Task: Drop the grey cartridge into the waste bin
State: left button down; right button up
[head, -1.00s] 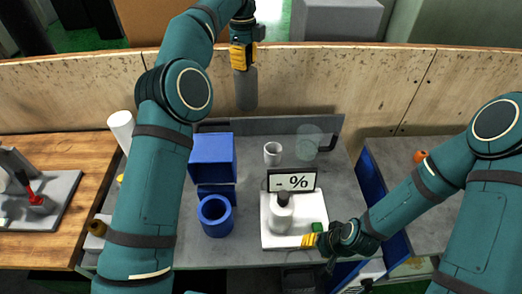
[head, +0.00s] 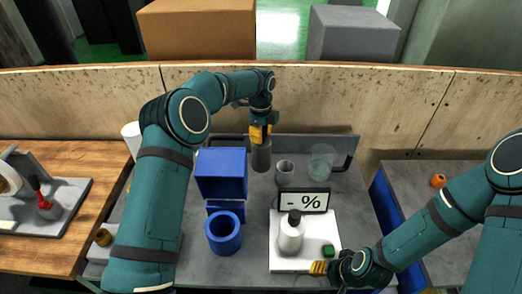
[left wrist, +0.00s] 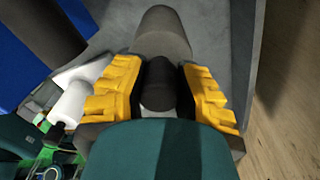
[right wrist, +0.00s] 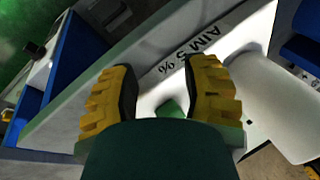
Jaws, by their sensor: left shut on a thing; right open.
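My left gripper (head: 260,133) is shut on the grey cartridge (head: 261,157), which hangs upright below it near the back of the grey table (head: 270,188). I cannot tell whether its lower end touches the table. In the left wrist view the cartridge (left wrist: 165,35) points away, its dark neck between the yellow fingers. I cannot tell for sure which container is the waste bin; a blue round open container (head: 224,233) stands nearer the front. My right gripper (head: 320,267) is open and empty at the front edge of the white scale (head: 290,264), by its green button (right wrist: 170,108).
A blue box (head: 221,173), a grey cup (head: 284,172) and a clear beaker (head: 321,161) stand close by. A wooden panel (head: 400,110) rises behind.

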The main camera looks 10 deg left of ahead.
aim_at(261, 150)
pick_arm(q)
jog(key=shift+f, duration=3.3)
jog(key=shift+f, duration=0.2)
jog(key=c, duration=0.8)
grip_release()
